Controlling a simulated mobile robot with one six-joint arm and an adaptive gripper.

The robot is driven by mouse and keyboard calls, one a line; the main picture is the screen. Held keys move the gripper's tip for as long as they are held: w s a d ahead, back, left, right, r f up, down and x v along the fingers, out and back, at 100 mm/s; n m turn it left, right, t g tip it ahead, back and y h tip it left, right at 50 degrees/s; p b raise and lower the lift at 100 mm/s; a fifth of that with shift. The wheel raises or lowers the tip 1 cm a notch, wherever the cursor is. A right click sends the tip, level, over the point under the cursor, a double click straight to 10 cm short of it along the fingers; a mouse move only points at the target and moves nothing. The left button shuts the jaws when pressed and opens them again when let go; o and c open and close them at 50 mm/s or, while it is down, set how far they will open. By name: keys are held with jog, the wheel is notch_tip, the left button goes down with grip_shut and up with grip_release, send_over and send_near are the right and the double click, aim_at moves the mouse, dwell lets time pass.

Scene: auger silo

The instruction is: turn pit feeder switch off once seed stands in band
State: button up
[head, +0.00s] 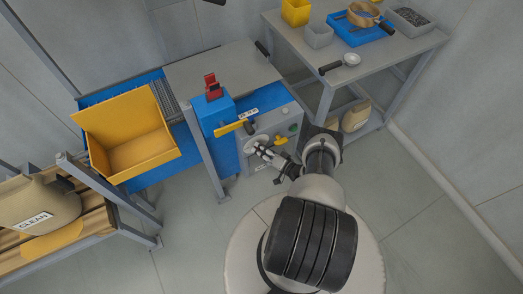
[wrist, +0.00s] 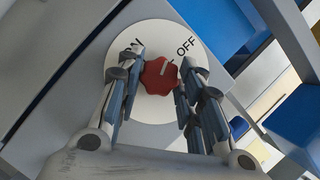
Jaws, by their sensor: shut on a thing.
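The pit feeder switch is a red lobed knob (wrist: 158,76) on a round white dial plate (wrist: 128,37) in the wrist view. OFF is printed at the plate's upper right, and a partly covered label ending in N at its upper left. A pale mark on the knob points up, a little right. My gripper (wrist: 160,84) is shut on the knob, one finger on each side. In the head view my gripper (head: 262,150) is at the grey panel (head: 284,118), and the knob is hidden there. I cannot make out a seed level or band.
A yellow lever (head: 232,127) and a yellow handle (head: 280,140) are close to my gripper. A yellow bin (head: 128,143) stands left and a sack marked CLEAN (head: 38,207) lower left. A workbench (head: 400,46) stands upper right. Floor at the right is clear.

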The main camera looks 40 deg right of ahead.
dwell(0.4)
jog(key=o, duration=1.1)
jog(key=shift+c, duration=0.2)
jog(key=v, duration=1.2)
jog(key=shift+w, duration=0.1)
